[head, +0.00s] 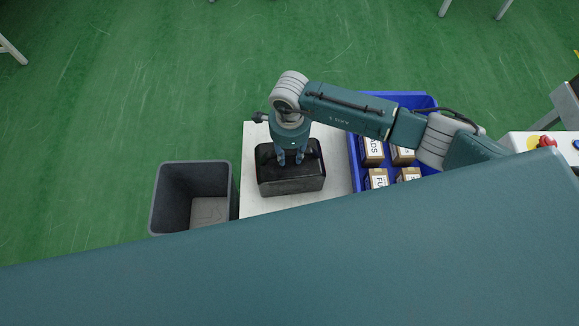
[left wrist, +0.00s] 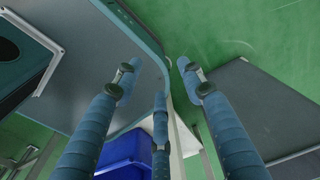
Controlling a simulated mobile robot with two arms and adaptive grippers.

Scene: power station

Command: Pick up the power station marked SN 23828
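A black box-shaped power station (head: 292,185) sits upright on a white table (head: 258,206) in the middle of the head view. Its serial number is not readable. My right gripper (head: 290,161) points down over its top, with its fingers at the top middle of the station. A small gap shows between these fingers, but their grip on the handle cannot be made out. My left gripper (left wrist: 157,76) shows in the left wrist view with its fingers spread and nothing between them. It is not seen in the head view.
A grey bin (head: 176,196) with a light-coloured piece at its bottom stands left of the table. A blue crate (head: 428,101) with several labelled cartons stands at the right, under my right arm. A red button (head: 546,141) is at the far right. Green floor is clear behind.

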